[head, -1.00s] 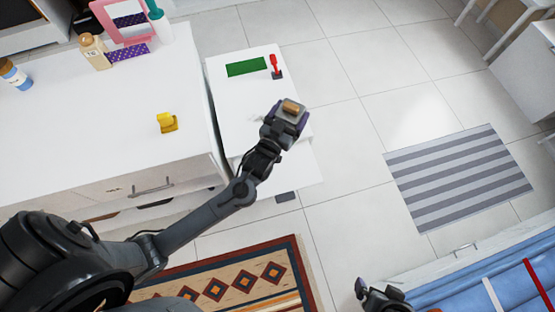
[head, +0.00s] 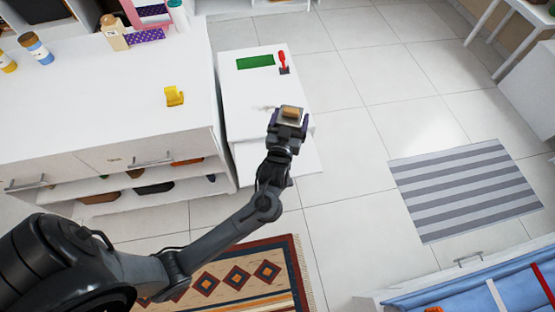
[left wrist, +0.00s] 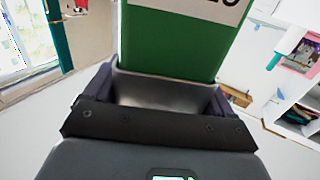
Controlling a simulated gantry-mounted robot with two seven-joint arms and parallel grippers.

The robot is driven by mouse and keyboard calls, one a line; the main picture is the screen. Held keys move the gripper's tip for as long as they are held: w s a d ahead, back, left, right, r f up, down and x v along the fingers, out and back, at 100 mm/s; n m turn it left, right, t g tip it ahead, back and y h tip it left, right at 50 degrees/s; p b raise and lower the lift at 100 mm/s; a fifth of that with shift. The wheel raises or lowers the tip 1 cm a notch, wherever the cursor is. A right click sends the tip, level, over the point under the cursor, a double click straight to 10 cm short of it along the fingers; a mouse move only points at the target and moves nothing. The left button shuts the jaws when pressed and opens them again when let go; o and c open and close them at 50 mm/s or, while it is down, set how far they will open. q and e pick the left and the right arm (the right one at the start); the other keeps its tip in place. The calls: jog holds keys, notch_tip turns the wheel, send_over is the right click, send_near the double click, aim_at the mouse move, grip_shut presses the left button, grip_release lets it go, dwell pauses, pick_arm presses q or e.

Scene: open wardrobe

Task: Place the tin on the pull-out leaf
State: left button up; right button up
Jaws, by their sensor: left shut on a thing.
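The tin shows in the left wrist view as a green body with a white label (left wrist: 180,40), and its grey top with a tan patch shows in the head view (head: 291,112). My left gripper (head: 290,122) is shut on the tin, with a finger on each side of it. The pull-out leaf (head: 309,160) is a white board at the near end of the small white cabinet, apparently lower than its top. In the head view the gripper and tin overlap the cabinet's near right edge and part of the leaf. I cannot tell their height. My right gripper is not in view.
The small white cabinet (head: 237,85) carries a green rectangle (head: 255,62) and a red-handled item (head: 283,61). A larger white counter (head: 100,90) at left holds a yellow item (head: 174,96) and bottles. Tiled floor is free to the right, up to a striped mat (head: 465,190).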

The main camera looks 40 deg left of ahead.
pick_arm(q)
jog(key=a+f+n+g+y+b, duration=0.2)
jog(key=f+y+b, duration=0.1)
jog(key=f+b, duration=0.5)
jog(key=s+a+f+n+g+y+b, duration=0.1)
jog(key=f+n+g+y+b, duration=0.2)
jog(key=f+b, duration=0.6)
jog(key=shift+a+f, duration=0.35)
jog(key=shift+f, duration=0.5)
jog(key=shift+f, duration=0.2)
jog(key=o, duration=1.7)
jog(key=shift+r, duration=0.1)
